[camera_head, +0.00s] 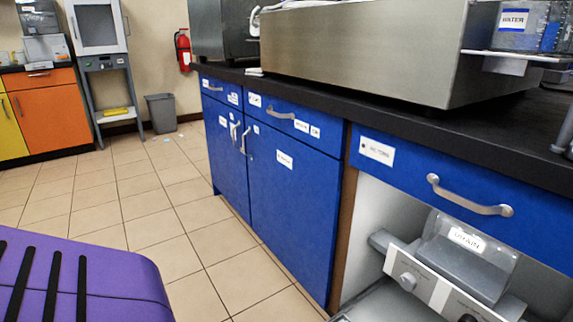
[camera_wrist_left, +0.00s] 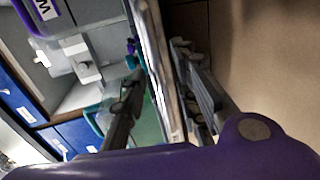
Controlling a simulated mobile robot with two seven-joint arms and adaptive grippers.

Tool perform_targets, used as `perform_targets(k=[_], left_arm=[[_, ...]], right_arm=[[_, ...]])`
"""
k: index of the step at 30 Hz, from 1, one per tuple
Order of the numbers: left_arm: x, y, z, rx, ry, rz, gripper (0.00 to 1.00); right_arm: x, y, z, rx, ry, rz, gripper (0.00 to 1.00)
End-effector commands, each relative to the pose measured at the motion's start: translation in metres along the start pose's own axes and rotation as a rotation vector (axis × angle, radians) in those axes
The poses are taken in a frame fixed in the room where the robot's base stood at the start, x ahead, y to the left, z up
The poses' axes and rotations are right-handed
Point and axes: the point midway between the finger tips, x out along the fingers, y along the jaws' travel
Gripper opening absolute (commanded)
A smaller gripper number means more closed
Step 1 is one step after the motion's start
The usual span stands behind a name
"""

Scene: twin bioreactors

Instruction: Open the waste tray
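In the head view a grey machine (camera_head: 430,285) sits in the open bay under the counter at right, with a grey translucent container (camera_head: 490,262) on it. That container's label is too blurred to read surely. I cannot tell for certain which part is the waste tray. In the left wrist view my left gripper (camera_wrist_left: 158,75) is open, its dark fingers on either side of a pale upright panel edge (camera_wrist_left: 165,95). I cannot tell whether they touch it. A box with a label starting "W" (camera_wrist_left: 45,10) shows at top left. My right gripper is not in view.
Blue cabinets (camera_head: 290,185) with a closed drawer (camera_head: 455,195) above the bay line the right. A steel machine (camera_head: 370,50) stands on the black counter. A bin (camera_head: 161,112) and fire extinguisher (camera_head: 184,48) are at the back. The tiled floor (camera_head: 180,205) is open.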

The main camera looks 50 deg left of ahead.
Motion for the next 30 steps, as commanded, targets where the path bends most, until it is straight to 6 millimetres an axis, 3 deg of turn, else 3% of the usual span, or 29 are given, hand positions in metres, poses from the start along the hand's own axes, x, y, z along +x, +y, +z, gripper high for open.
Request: perform_targets(k=[5, 9, 11, 15, 20, 23, 25, 30], left_arm=[[-0.004, 0.014, -0.001, 0.0, 0.001, 0.0, 0.28], [-0.009, 0.037, -0.001, 0.0, 0.001, 0.006, 0.28], [-0.01, 0.048, -0.001, -0.001, 0.002, 0.009, 0.37], [-0.016, 0.071, 0.0, 0.001, 0.001, 0.01, 0.68], [-0.02, 0.091, 0.0, 0.003, -0.002, 0.01, 0.78], [-0.02, 0.097, 0.001, 0.003, -0.002, 0.008, 0.54], [-0.021, 0.099, 0.001, 0.002, -0.002, 0.006, 0.28], [-0.02, 0.099, 0.0, 0.001, -0.001, 0.004, 0.28]], right_arm=[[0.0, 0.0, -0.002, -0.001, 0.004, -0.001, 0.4], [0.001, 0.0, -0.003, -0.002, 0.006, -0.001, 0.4], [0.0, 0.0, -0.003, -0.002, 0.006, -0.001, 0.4], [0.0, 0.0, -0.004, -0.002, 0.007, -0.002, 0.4], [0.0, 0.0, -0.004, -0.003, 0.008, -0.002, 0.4], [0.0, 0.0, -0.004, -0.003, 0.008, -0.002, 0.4], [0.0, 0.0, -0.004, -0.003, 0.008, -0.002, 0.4], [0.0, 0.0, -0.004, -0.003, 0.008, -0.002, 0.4]])
